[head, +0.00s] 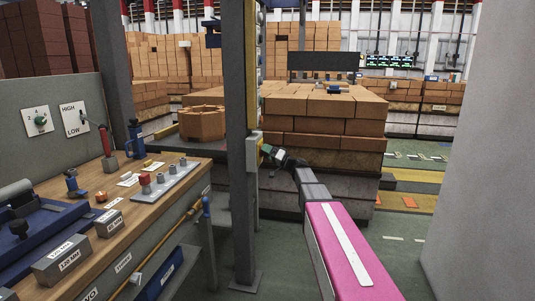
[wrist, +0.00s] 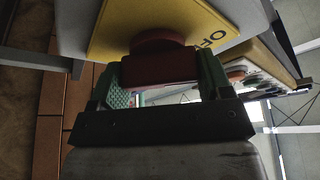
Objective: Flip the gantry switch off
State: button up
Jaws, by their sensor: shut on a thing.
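The gantry switch is a red rotary knob (wrist: 158,66) on a yellow plate (wrist: 112,28) fixed to a grey box. Black letters, apparently part of "OFF", show on the plate right of the knob in the wrist view. In the head view the grey switch box (head: 253,151) is mounted on a dark grey post, and its face is mostly turned away. My gripper (head: 272,153) is at the box's right side. In the wrist view my gripper (wrist: 160,80) has its green-padded fingers on either side of the red handle, shut on it. I cannot tell which setting the knob points to.
The post (head: 244,210) stands between the wooden workbench (head: 130,205) at left and a stack of orange bricks (head: 325,115) behind. A panel with coloured buttons (wrist: 245,75) is right of the switch in the wrist view. A pale wall (head: 485,130) closes the right side.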

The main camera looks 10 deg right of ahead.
jog(key=o, duration=0.9)
jog(key=v, duration=1.1)
jog(key=shift+a, duration=0.1)
jog(key=s+a+f+g+h, duration=0.4)
jog(key=s+f, duration=0.5)
jog(key=f, duration=0.1)
jog(key=s+a+f+g+h, duration=0.4)
jog(key=s+a+f, duration=0.1)
jog(key=s+f, duration=0.35)
jog(key=s+d+f+g+h, duration=0.1)
jog(key=s+d+f+h, duration=0.1)
jog(key=s, duration=0.3)
jog(key=s+d+f+m+g+h, duration=0.1)
jog(key=s+d+f+h, duration=0.1)
jog(key=s+f+h, duration=0.2)
jog(key=s+d+f+g+h, duration=0.1)
jog(key=s+d+f+h, duration=0.1)
jog(key=s, duration=0.5)
jog(key=shift+s+d+f+m+g+h, duration=0.1)
jog(key=shift+d+f+m+g+h, duration=0.3)
jog(key=shift+f+h, duration=0.4)
